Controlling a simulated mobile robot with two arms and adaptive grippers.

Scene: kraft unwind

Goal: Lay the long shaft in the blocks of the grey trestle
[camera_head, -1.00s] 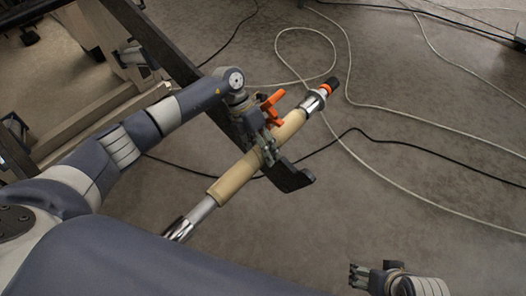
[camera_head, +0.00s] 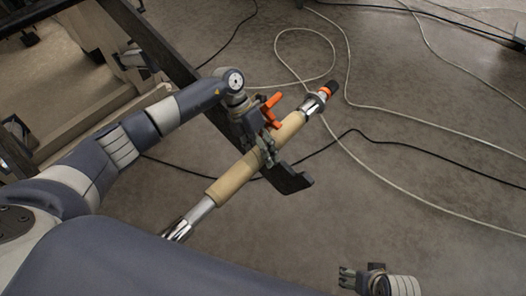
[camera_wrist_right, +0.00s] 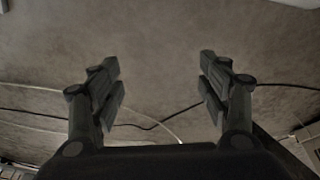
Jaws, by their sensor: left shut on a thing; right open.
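The long shaft (camera_head: 236,178) is a metal bar with a tan sleeve around its middle and an orange and black end at the upper right. It lies diagonally across the middle of the head view. My left gripper (camera_head: 267,146) is shut on the shaft at the tan sleeve, and its fingers hide part of it. My right gripper (camera_head: 347,278) is at the bottom right of the head view, apart from the shaft. I cannot make out a grey trestle with blocks for certain.
Wooden framing (camera_head: 75,125) stands at the left. White (camera_head: 372,106) and black cables lie on the floor, which is otherwise open at the right.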

